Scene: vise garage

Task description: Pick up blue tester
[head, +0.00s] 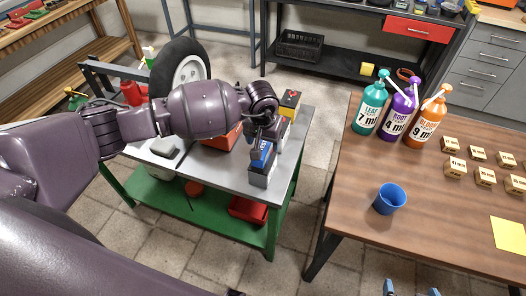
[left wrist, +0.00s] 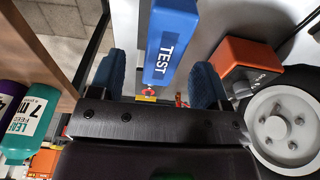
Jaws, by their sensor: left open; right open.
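The blue tester (left wrist: 171,45), marked TEST, shows large in the left wrist view, between the two blue-padded fingers of my left gripper (left wrist: 158,80). Gaps show between the tester and both fingers. In the head view the tester (head: 262,157) is at the right end of the grey-topped bench, partly hidden by my left gripper (head: 262,138), which is open just above it. My right gripper (head: 411,290) shows only its two blue fingertips at the bottom edge of the head view, apart and empty.
The grey-topped bench (head: 225,179) has a green lower shelf and holds an orange box (left wrist: 250,62) near the tester. A wheel (head: 182,68) stands behind.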

